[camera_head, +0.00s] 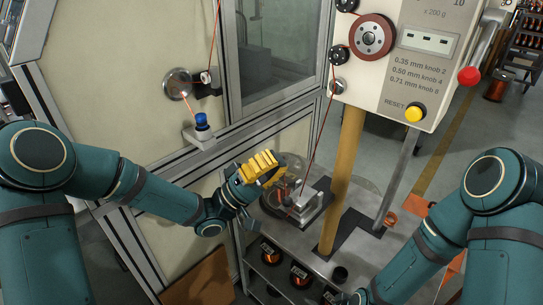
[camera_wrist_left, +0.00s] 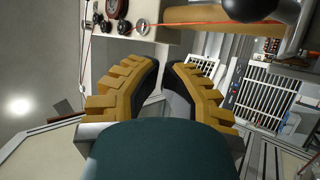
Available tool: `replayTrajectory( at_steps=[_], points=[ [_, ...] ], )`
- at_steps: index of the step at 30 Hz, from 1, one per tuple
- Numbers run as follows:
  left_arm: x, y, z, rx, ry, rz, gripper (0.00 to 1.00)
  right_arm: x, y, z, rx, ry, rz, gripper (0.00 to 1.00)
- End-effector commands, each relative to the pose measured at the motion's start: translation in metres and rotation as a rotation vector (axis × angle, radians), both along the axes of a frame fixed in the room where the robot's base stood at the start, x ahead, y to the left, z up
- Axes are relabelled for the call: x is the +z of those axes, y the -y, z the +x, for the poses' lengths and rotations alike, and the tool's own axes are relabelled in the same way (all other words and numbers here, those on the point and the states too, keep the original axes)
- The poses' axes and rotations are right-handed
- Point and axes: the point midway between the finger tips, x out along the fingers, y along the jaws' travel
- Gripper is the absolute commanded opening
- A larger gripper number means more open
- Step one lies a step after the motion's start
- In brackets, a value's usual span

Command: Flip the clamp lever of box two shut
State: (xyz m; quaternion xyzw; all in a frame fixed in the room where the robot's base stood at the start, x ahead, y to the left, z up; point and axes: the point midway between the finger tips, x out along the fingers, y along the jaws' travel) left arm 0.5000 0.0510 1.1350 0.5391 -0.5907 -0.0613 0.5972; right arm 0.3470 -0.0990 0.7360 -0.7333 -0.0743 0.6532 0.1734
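A pale box (camera_head: 430,60) with a reel, a printed knob table and a yellow reset button stands at the upper right of the head view. A lever with a red ball end (camera_head: 470,75) sticks out at its right side. No "box two" label is readable, so I cannot tell whether this is the clamp lever. My left gripper (camera_head: 262,166) is well below and left of that box, beside the small metal fixture (camera_head: 303,203). In the left wrist view its yellow fingers (camera_wrist_left: 164,72) are apart with nothing between them.
A tan post (camera_head: 343,180) stands right of my left gripper. A red wire (camera_head: 318,135) runs down from the box to the fixture. A glazed cabinet (camera_head: 275,45) is behind. Spools sit on a shelf (camera_head: 300,275) below.

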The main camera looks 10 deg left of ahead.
Motion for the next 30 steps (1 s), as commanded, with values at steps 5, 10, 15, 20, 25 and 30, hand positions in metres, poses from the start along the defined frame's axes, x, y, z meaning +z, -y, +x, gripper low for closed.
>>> replayTrajectory(
  at_steps=[5,10,15,20,25,30],
  points=[
    [-0.031,-0.004,0.017,-0.001,-0.001,0.0,0.0,-0.003,0.001,0.001,-0.003,0.001,-0.001,0.54],
    [-0.046,-0.007,0.026,-0.002,0.0,-0.001,0.0,-0.004,0.0,0.001,-0.002,0.001,-0.001,0.54],
    [-0.051,-0.008,0.029,0.0,0.002,0.0,0.0,-0.004,0.001,0.001,-0.002,0.002,-0.001,0.54],
    [-0.051,-0.008,0.029,-0.001,0.002,0.001,0.0,-0.004,0.001,0.001,-0.002,0.002,-0.001,0.54],
    [-0.051,-0.008,0.029,-0.002,0.001,0.0,0.0,-0.004,0.001,0.001,-0.002,0.002,-0.001,0.54],
    [-0.058,-0.004,0.033,0.033,-0.019,0.028,0.0,-0.004,0.001,0.001,-0.002,0.002,-0.001,0.54]
  ],
)
